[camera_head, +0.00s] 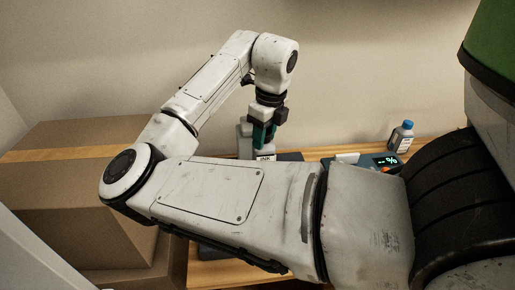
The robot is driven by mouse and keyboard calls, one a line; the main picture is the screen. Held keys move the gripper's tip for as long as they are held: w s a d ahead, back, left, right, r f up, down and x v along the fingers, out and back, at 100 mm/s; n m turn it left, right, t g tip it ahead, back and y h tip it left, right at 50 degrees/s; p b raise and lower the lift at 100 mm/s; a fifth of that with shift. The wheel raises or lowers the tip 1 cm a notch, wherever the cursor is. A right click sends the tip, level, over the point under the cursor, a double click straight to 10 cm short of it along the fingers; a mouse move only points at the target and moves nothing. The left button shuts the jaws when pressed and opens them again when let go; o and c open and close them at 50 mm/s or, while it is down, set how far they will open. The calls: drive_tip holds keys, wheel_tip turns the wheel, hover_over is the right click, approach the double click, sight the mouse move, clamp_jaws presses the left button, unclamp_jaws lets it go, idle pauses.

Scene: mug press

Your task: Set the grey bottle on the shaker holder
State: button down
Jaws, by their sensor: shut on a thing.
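My gripper (263,140) points down in the middle of the view, beyond my forearm. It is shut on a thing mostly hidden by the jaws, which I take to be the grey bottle. A white label (265,158) reading "INK" shows just below the jaws; I cannot tell what carries it. A pale grey upright shape (243,142) stands just left of the jaws. A dark flat base (290,156) shows right of the jaws; I cannot tell whether it is the shaker holder. My arm hides the lower part of this area.
A small whitish bottle with a blue cap (402,137) stands at the right, behind a teal device (378,162) with a lit display. Cardboard boxes (70,180) fill the left. The wooden table (330,151) runs along the wall. My arm covers much of the table.

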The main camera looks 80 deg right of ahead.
drive_tip(key=shift+w+d+f, duration=0.25)
drive_tip(key=shift+w+f, duration=0.6)
drive_tip(key=shift+f, duration=0.25)
drive_tip(key=shift+w+d+f+p, duration=0.1)
drive_tip(key=shift+f+p, duration=0.2)
drive_tip(key=shift+f, duration=1.35)
drive_tip(key=c, duration=0.7)
unclamp_jaws()
drive_tip(key=shift+f, duration=0.15)
drive_tip(key=r, duration=0.4)
drive_tip(key=s+r, duration=0.1)
drive_tip(key=r, duration=0.7)
drive_tip(key=shift+s+a+r+b, duration=0.15)
drive_tip(key=shift+s+a+b, duration=0.1)
drive_tip(key=shift+a+b, duration=0.1)
